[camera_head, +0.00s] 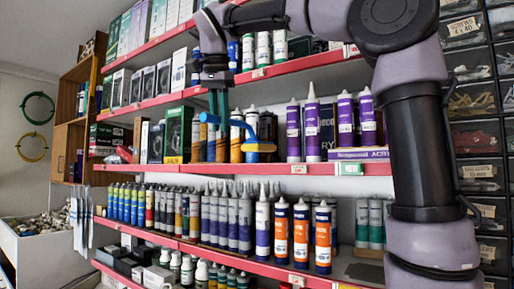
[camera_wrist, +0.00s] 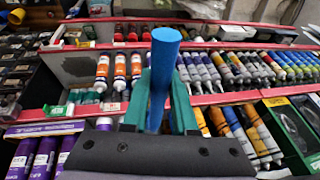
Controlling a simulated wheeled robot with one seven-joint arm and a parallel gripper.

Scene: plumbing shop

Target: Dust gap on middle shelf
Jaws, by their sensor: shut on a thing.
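My gripper (camera_head: 218,110) points down in front of the middle shelf (camera_head: 310,169), its teal fingers shut on a blue handle. The handle belongs to a duster (camera_head: 236,124), which bends to the right and ends in a yellow-orange part (camera_head: 258,147) among the tubes, above the shelf's red edge. In the wrist view the duster (camera_wrist: 163,75) shows as a blue rod between the fingers (camera_wrist: 160,115). A narrow gap (camera_head: 282,140) shows between the dark and orange-banded tubes and the purple tubes (camera_head: 302,130). I cannot tell whether the duster touches the shelf.
Orange-banded tubes (camera_head: 222,140) stand close to the left of the duster. A green box (camera_head: 178,135) is further left. The lower shelf (camera_head: 250,263) is packed with tubes. Drawers with a parts rack (camera_head: 475,130) stand at the right.

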